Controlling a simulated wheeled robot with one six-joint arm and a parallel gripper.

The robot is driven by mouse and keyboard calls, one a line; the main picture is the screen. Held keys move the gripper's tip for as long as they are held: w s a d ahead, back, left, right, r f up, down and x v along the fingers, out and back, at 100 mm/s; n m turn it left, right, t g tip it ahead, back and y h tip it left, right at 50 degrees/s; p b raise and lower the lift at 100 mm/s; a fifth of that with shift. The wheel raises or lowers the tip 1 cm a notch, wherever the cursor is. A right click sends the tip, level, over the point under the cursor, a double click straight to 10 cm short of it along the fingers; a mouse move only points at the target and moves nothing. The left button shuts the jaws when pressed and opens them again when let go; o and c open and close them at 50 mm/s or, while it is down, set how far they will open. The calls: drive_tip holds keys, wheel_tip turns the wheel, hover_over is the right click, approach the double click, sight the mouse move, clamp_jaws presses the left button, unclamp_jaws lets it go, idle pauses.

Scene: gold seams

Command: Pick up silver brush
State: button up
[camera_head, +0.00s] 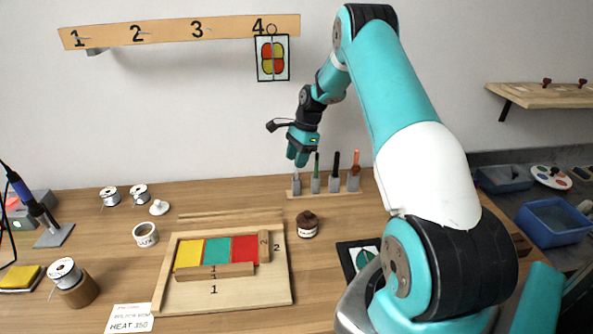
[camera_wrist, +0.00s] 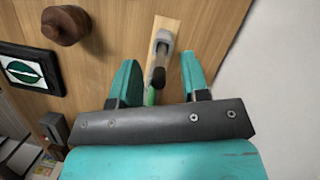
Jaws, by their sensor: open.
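The silver brush (camera_head: 296,178) stands upright in the leftmost grey holder of a wooden rack (camera_head: 330,194) at the back of the table. My gripper (camera_head: 297,160) is just above it, pointing down. In the wrist view, the two teal fingers of my gripper (camera_wrist: 159,60) are spread apart. A grey holder or brush part (camera_wrist: 161,45) shows between them on the wooden strip, with dark and green parts below it. I cannot clearly tell the silver handle from its holder there. Nothing is held.
Green (camera_head: 316,168), black (camera_head: 336,164) and orange (camera_head: 356,163) handled brushes stand to the right in the same rack. A wooden tray (camera_head: 280,290) with coloured panels lies at front left. The wall is close behind.

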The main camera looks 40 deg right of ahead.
sight(296, 175)
drive_tip(key=shift+x, duration=1.4)
clamp_jaws()
